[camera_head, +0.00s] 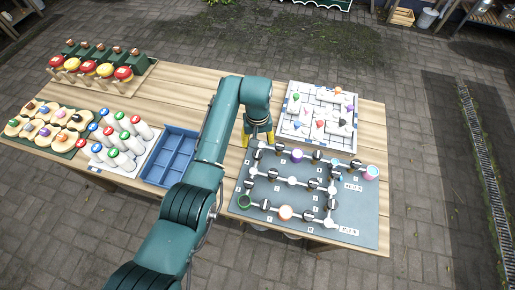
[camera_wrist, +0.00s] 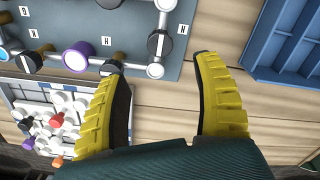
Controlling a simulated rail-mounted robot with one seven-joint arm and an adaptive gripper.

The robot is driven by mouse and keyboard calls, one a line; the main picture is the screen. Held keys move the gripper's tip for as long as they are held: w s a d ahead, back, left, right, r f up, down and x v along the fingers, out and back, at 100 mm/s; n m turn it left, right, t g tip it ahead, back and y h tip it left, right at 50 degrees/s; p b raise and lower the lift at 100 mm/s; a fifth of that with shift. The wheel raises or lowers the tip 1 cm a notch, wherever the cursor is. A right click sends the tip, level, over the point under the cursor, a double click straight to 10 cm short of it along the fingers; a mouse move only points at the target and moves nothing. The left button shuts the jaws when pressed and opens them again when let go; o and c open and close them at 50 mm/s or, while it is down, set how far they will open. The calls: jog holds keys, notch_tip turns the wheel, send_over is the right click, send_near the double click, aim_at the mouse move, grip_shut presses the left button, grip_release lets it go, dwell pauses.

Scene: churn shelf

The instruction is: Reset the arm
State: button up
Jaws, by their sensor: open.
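My green arm reaches forward over the wooden table (camera_head: 372,112). My gripper (camera_head: 257,137) is by the near left corner of the white board and the far left edge of the grey panel. In the wrist view my gripper (camera_wrist: 158,72) shows two yellow ribbed fingers with black pads, spread wide apart.
The grey panel (camera_head: 365,220) carries several knobs and pipes. A white board (camera_head: 290,115) with small coloured pieces stands behind it. The back middle is bare.

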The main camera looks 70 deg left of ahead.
notch_tip(320, 180, up, 2)
jog(key=shift+r, duration=0.15)
dwell(0.5)
